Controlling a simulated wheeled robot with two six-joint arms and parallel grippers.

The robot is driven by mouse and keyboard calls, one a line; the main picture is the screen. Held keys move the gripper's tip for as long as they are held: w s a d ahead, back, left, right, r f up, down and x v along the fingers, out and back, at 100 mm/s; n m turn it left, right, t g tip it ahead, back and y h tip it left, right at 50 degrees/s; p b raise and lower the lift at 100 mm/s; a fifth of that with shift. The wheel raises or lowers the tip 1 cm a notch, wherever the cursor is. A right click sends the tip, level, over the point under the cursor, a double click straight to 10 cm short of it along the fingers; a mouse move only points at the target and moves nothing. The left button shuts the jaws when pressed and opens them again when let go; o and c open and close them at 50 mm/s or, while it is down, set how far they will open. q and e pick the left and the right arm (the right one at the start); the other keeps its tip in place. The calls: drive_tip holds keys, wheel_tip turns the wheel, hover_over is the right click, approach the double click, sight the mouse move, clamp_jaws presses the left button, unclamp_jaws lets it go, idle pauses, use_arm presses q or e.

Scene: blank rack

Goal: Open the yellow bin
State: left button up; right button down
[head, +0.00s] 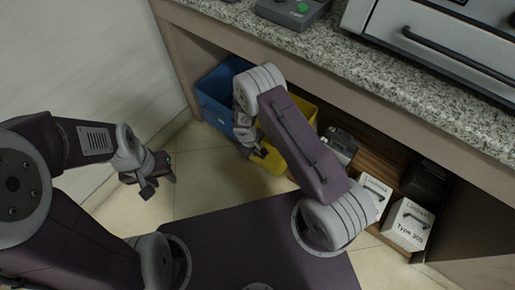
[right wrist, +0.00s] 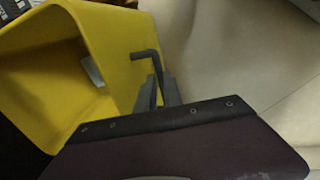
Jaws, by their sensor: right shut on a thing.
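The yellow bin (head: 305,108) stands under the counter beside a blue bin, partly hidden by my right arm in the head view. In the right wrist view the yellow bin (right wrist: 60,95) fills the left side, its inside partly visible. A dark bent handle (right wrist: 147,54) stands at its right face. My right gripper (right wrist: 168,90) is shut on this handle, its fingers beside the yellow wall. In the head view the right gripper (head: 254,148) is at the bin's front, low near the floor. My left gripper (head: 158,184) is open and empty, apart from the bins.
The blue bin (head: 214,97) stands left of the yellow one. White boxes (head: 408,225) and dark devices (head: 341,145) sit on the low shelf to the right. The granite counter (head: 350,75) overhangs them. Tiled floor (head: 200,165) is clear between my grippers.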

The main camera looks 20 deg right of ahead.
drive_tip(key=s+a+b, duration=0.5)
drive_tip(key=s+a, duration=0.6)
drive_tip(key=a, duration=0.3)
drive_tip(key=shift+a, duration=0.15)
drive_tip(key=c, duration=1.5)
unclamp_jaws()
drive_tip(key=r+p, duration=0.2)
drive_tip(key=r, duration=0.1)
drive_tip(key=a+r+p, duration=0.1)
drive_tip(key=r+p, duration=0.1)
drive_tip(key=r, duration=0.1)
drive_tip(key=s+r+p, duration=0.1)
drive_tip(key=r+p, duration=0.1)
drive_tip(key=r, duration=0.1)
drive_tip(key=shift+s+a, duration=0.1)
drive_tip(key=shift+a, duration=0.1)
